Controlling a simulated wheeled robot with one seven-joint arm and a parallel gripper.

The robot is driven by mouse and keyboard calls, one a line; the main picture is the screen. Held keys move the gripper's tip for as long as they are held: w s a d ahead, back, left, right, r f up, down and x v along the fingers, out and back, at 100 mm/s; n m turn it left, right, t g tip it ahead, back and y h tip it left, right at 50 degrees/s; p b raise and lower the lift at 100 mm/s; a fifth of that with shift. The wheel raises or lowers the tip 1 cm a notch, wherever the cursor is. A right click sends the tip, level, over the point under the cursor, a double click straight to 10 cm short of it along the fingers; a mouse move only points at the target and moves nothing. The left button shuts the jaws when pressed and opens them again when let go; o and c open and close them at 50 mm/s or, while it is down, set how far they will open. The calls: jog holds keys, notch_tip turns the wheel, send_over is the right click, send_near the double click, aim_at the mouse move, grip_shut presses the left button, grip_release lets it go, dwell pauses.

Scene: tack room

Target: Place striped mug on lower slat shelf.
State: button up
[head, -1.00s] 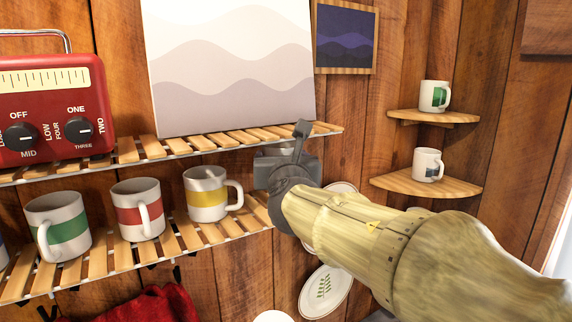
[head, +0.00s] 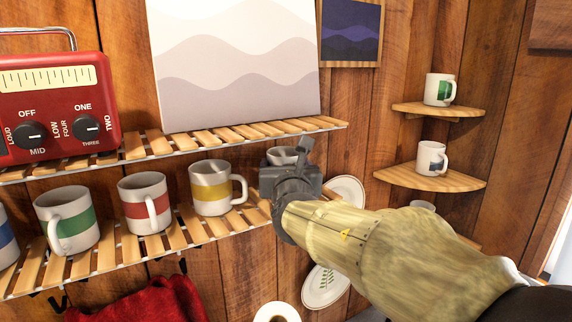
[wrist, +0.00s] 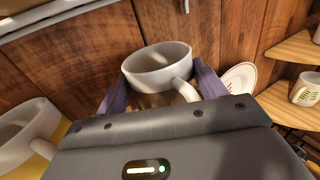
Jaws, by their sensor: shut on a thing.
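My gripper (wrist: 152,98) is shut on a white mug, whose open rim and handle (wrist: 158,66) show between the fingers in the wrist view. In the head view only a bit of that mug's rim (head: 283,155) shows above my gripper (head: 285,178); its stripe is hidden. The lower slat shelf (head: 176,232) carries a row of striped mugs. My gripper and the held mug are at its right end, just right of the yellow-striped mug (head: 212,188). I cannot tell whether the held mug touches the slats.
Red-striped (head: 144,203) and green-striped (head: 66,220) mugs stand farther left. The upper slat shelf (head: 240,134) holds a red radio (head: 55,95) and a wavy picture (head: 235,60). Corner shelves (head: 430,178) with mugs are at right.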

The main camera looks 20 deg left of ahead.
jog(key=shift+f, duration=0.1)
jog(key=o, duration=1.2)
jog(key=shift+c, duration=0.2)
jog(key=shift+s, duration=0.1)
jog(key=shift+s+d+b, duration=0.1)
jog(key=shift+s+b, duration=0.25)
jog(key=b+v, duration=0.3)
jog(key=v, duration=0.8)
jog(key=shift+b, duration=0.35)
jog(key=shift+d, duration=0.1)
